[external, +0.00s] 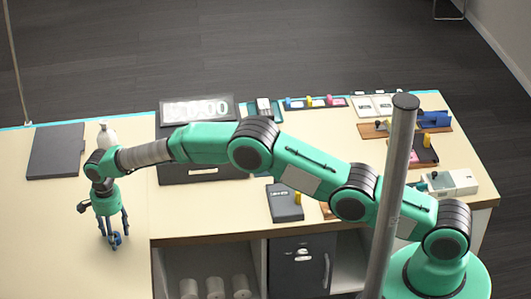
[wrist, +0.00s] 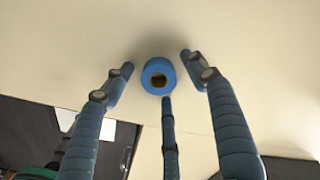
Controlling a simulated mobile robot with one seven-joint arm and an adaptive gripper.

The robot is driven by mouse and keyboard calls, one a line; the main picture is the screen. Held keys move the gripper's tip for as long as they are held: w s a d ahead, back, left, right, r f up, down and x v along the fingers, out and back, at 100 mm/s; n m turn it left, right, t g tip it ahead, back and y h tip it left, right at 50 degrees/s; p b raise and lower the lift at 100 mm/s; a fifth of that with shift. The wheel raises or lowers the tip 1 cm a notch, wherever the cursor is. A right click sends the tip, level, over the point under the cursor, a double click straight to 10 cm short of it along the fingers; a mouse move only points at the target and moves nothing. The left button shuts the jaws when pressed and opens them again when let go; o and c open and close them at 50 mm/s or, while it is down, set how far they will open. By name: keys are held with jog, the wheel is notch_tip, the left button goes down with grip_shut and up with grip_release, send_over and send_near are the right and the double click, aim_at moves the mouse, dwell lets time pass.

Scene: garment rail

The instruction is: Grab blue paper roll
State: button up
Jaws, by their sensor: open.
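The blue paper roll (wrist: 158,67) shows in the wrist view as a blue ring with a brown core hole, on the pale counter top. My gripper (wrist: 156,78) has three blue fingers spread open, one to each side of the roll and one below it in the picture. No finger is seen closed on the roll. In the external view my gripper (external: 114,238) points down low over the left part of the counter. There the roll is hard to tell from the blue fingers.
A dark flat pad (external: 52,152) lies at the back left, beside a white bottle (external: 108,134) behind my arm. A cash register display (external: 197,110) stands mid-counter. Small items crowd the right side. White rolls (external: 215,288) stand on the shelf below. The counter around my gripper is clear.

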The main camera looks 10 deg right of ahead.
aim_at(113, 237)
dwell(0.4)
jog(key=c, duration=1.1)
jog(key=shift+r, duration=0.1)
jog(key=shift+r, duration=1.8)
jog(key=shift+s+d+f, duration=0.1)
jog(key=shift+d, duration=0.15)
jog(key=s+d, duration=0.2)
jog(key=d, duration=0.2)
jog(key=s+d+r, duration=0.1)
jog(key=s+d, duration=0.1)
jog(key=d, duration=0.3)
jog(key=s+d, duration=0.2)
jog(key=d, duration=0.3)
jog(key=shift+s+r, duration=0.2)
jog(key=shift+s, duration=0.2)
jog(key=shift+c, duration=0.4)
